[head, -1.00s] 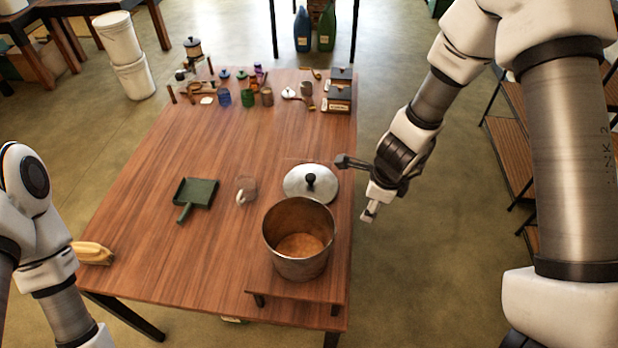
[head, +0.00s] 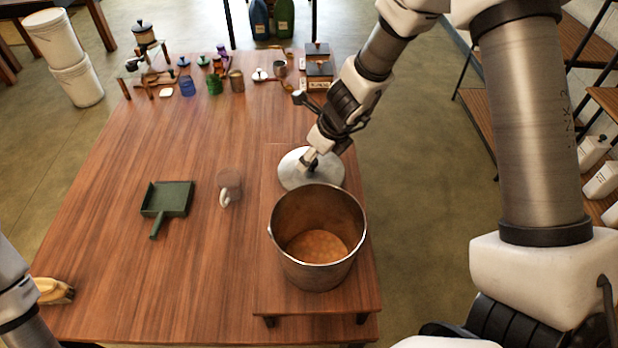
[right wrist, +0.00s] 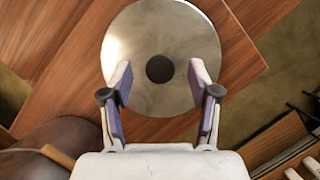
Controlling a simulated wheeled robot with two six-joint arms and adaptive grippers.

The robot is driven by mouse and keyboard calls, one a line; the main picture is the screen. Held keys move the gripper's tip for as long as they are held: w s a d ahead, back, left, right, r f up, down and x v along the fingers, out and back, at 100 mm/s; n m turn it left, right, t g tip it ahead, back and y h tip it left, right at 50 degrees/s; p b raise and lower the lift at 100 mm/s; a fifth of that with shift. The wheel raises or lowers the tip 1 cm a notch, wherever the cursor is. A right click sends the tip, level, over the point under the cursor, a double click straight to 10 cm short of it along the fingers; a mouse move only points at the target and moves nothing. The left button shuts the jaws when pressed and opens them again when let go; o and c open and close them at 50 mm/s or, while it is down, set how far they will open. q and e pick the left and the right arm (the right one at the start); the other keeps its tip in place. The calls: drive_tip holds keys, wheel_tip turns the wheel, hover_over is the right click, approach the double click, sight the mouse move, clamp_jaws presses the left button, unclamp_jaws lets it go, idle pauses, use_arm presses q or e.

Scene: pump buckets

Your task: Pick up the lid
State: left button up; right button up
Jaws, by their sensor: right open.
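The lid (head: 325,179) is a round silver disc with a dark knob, lying on the raised wooden board behind the pot. It also shows in the right wrist view (right wrist: 190,45), with its dark knob (right wrist: 160,69) ahead of and between the fingertips. My right gripper (head: 307,160) is over the lid, its fingers close to the knob. In the right wrist view the right gripper (right wrist: 159,85) is open and empty. My left gripper is outside the head view; only part of the left arm shows at the lower left.
A metal pot (head: 318,236) with brown contents stands just in front of the lid. A green dustpan (head: 167,200) and a glass mug (head: 229,187) are left of it. Bananas (head: 54,291) lie at the left edge. Several jars and boxes stand at the table's far end.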

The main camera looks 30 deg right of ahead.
drive_tip(key=b+x, duration=0.1)
drive_tip(key=x, duration=0.2)
drive_tip(key=shift+s+d, duration=0.1)
drive_tip(key=shift+d, duration=0.05)
drive_tip(key=shift+r, duration=0.15)
drive_tip(key=shift+s, duration=0.1)
clamp_jaws()
